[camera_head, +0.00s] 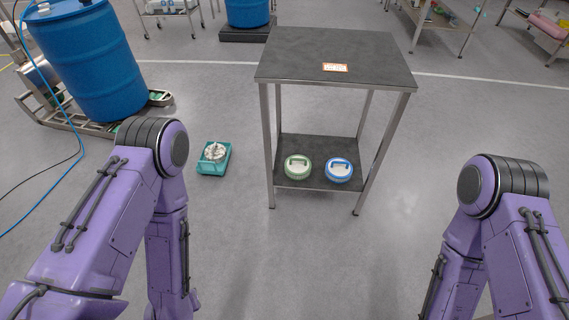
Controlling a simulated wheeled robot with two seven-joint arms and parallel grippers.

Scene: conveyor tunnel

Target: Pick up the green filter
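The green filter (298,168) is a round white piece with a green rim and a dark green handle. It lies on the lower shelf of a metal table, at the left side of the shelf. A similar blue filter (339,170) lies just to its right, with a small gap between them. My two purple arms show at the lower left and lower right, both well away from the table. Neither gripper is in view.
The table (285,62) has a dark top bearing an orange-edged label (335,68), and thin metal legs around the shelf. A teal bin (213,158) with pale contents stands on the floor left of it. A blue barrel (88,60) stands at upper left. Floor before the table is clear.

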